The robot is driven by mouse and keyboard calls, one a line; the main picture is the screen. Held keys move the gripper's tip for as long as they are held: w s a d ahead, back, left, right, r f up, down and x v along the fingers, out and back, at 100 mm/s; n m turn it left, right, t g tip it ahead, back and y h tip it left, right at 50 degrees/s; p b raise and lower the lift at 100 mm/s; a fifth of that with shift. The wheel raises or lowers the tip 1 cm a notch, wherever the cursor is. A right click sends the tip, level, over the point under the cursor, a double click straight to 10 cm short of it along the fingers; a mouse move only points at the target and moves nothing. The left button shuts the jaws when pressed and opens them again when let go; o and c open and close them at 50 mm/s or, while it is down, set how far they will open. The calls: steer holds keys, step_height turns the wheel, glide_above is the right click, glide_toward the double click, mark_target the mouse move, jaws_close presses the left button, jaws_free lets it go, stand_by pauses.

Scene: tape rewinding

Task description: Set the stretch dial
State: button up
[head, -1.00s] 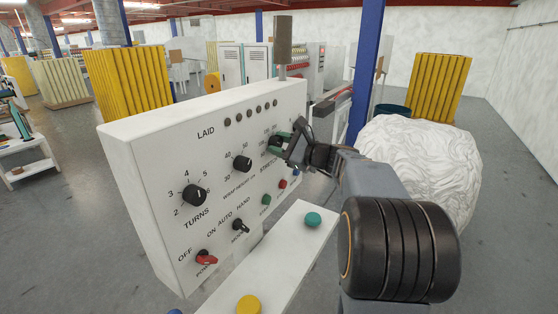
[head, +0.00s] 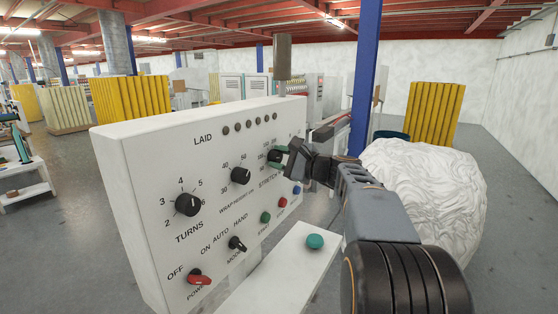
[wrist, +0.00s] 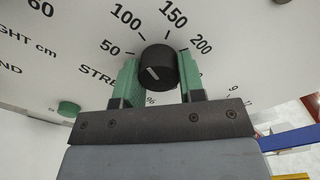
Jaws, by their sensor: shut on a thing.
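The stretch dial (wrist: 158,67) is a round black knob with a short white mark, set in a printed scale with 50, 100, 150 and 200. The mark is slanted; I cannot tell which number it points at. My gripper (wrist: 157,82) has its two green-padded fingers on either side of the knob, shut on it. In the head view my gripper (head: 279,155) is at the upper right of the white control panel (head: 140,170), and its fingers hide most of the dial.
A white wrapped bale (head: 425,200) stands right of my arm.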

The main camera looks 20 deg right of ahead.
steer(key=shift+f, duration=0.1)
steer(key=o, duration=0.9)
steer(key=shift+s, duration=0.1)
steer(key=b+v, duration=0.1)
steer(key=v, duration=1.2)
steer(key=shift+s+d+b, duration=0.2)
steer(key=shift+s+b, duration=0.15)
steer(key=shift+b, duration=0.05)
